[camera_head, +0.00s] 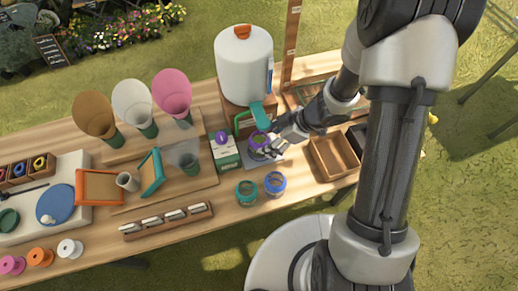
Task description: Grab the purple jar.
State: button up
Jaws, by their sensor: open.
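A purple jar (257,139) stands on the table below the white dispenser, partly covered by my gripper. My gripper (265,149) is open, with its fingers right at this jar. The fingers overlap the jar in the picture, and I cannot tell whether they touch it. A clear jar with a blue-violet rim (275,184) and a clear jar with a green rim (246,193) stand side by side nearer the table's front edge, apart from the gripper.
A carton with a purple cap (226,152) stands just left of the gripper. The white dispenser (243,67) with an orange lid rises behind it. A wooden tray (334,156) lies to the right. Cones, frames and spools fill the left side.

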aim_at(266, 142)
jog(key=shift+b+x, duration=2)
jog(key=shift+x, duration=0.95)
jog(key=shift+a+r, duration=0.1)
jog(key=shift+r, duration=0.1)
jog(key=c, duration=1.1)
jog(key=shift+o, duration=0.2)
jog(key=shift+r, duration=0.15)
